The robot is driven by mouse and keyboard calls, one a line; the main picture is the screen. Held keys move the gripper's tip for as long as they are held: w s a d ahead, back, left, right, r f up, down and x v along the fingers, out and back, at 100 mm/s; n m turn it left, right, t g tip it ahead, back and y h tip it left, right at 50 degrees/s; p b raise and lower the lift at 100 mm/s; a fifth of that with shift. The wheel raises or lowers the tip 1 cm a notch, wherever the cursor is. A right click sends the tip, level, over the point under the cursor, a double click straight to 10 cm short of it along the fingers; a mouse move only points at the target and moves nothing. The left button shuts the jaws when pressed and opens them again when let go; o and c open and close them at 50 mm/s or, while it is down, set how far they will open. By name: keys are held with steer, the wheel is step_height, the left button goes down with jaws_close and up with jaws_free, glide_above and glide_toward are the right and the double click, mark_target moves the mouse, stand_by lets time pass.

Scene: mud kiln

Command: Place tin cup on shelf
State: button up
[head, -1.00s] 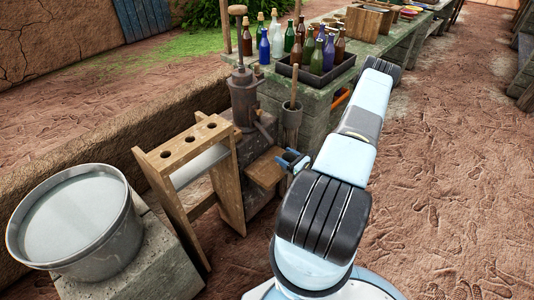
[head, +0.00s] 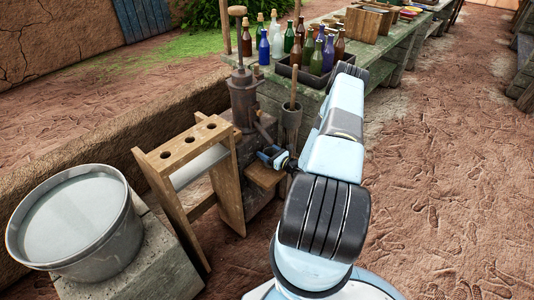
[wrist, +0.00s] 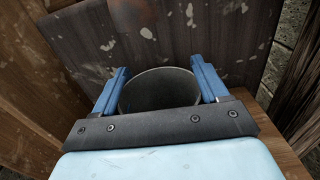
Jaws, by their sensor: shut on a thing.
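My gripper (head: 270,156) has blue fingers and is shut on the tin cup (wrist: 158,90). In the wrist view the cup's round grey rim shows between the two fingers, with its open mouth facing the camera. In the head view the cup is mostly hidden by the gripper. A small wooden shelf (head: 265,174) juts out from the side of a dark block, just under the gripper. Part of the shelf also shows at the lower right of the wrist view (wrist: 279,134). I cannot tell whether the cup touches it.
A wooden rack with holes (head: 186,145) stands left of the shelf. A rusty pump (head: 245,98) is behind it, and a grey container with a stick (head: 291,115) is close on the right. A metal basin (head: 75,222) sits front left. Bottles in a tray (head: 315,77) stand on the table behind.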

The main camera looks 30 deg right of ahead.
steer(key=o, duration=1.1)
steer(key=shift+f, duration=0.15)
steer(key=shift+c, duration=0.2)
steer(key=shift+d, duration=0.1)
steer(key=v, duration=1.2)
steer(key=w+a+r+n+g+y, duration=0.25)
steer(key=r+n+y, duration=0.2)
steer(key=r, duration=0.45)
steer(key=w+a+r+n+g+y, duration=0.25)
steer(key=a+r+n+g, duration=0.2)
steer(key=r, duration=0.45)
steer(key=s+a+r+n+g, duration=0.2)
steer(key=a+r+n+g, duration=0.25)
steer(key=r, duration=0.45)
steer(key=s+a+r+n+g, duration=0.25)
steer(key=a+r+n, duration=0.35)
steer(key=r, duration=0.4)
steer(key=s+a+r+n+t+h, duration=0.1)
steer(key=s+r+n+h, duration=0.3)
steer(key=s+r, duration=0.4)
steer(key=s+a+r+n+h, duration=0.4)
steer(key=s+r, duration=0.4)
steer(key=s+a+r+n+t+h, duration=0.1)
steer(key=s+a+r+n+h, duration=0.2)
steer(key=s+r+n+h, duration=0.2)
steer(key=s+r, duration=0.3)
steer(key=shift+r+t, duration=0.2)
steer(key=shift+t, duration=0.1)
